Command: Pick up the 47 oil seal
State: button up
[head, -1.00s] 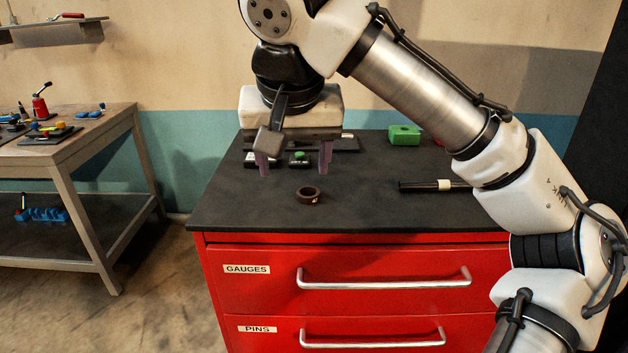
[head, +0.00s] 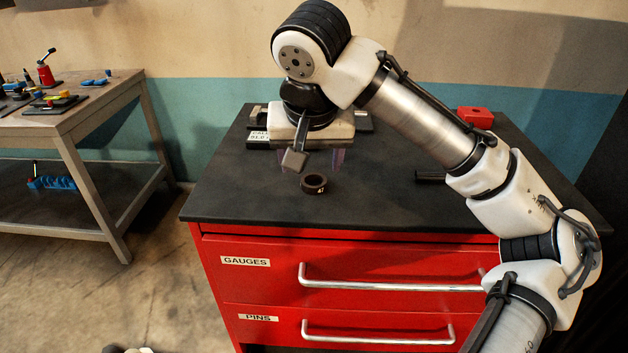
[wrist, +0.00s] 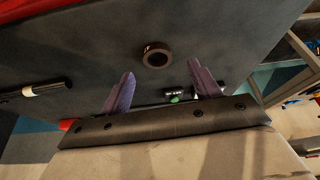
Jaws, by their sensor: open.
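A dark brown ring (head: 313,191) with a small light mark, partly legible as a "4", lies flat on the black top of the red drawer cabinet. It is the only ring-shaped part I see there. In the wrist view the ring (wrist: 146,56) lies just beyond the fingertips, roughly midway between them. My gripper (head: 311,160) hangs over the cabinet top, fingers pointing down, close to the ring and apart from it. Its two purple fingers, also in the wrist view (wrist: 162,70), are spread with nothing between them.
A black cylinder with a white band (wrist: 35,90) lies to one side. A red block (head: 475,117) stands at the back right. A dark piece with a green knob (wrist: 175,98) and a labelled item (head: 258,138) sit behind my gripper. The front left top is clear.

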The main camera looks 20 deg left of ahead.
aim_at(314, 185)
jog(key=x, duration=0.2)
jog(key=p+x, duration=0.1)
jog(key=x, duration=0.1)
jog(key=shift+w+d+p, duration=0.25)
jog(key=shift+w+p, duration=0.05)
jog(key=shift+w+a+f, duration=0.1)
jog(key=shift+w+f, duration=0.1)
jog(key=shift+f, duration=0.45)
jog(key=c, duration=1)
jog(key=shift+r, duration=0.1)
jog(key=shift+c, duration=0.2)
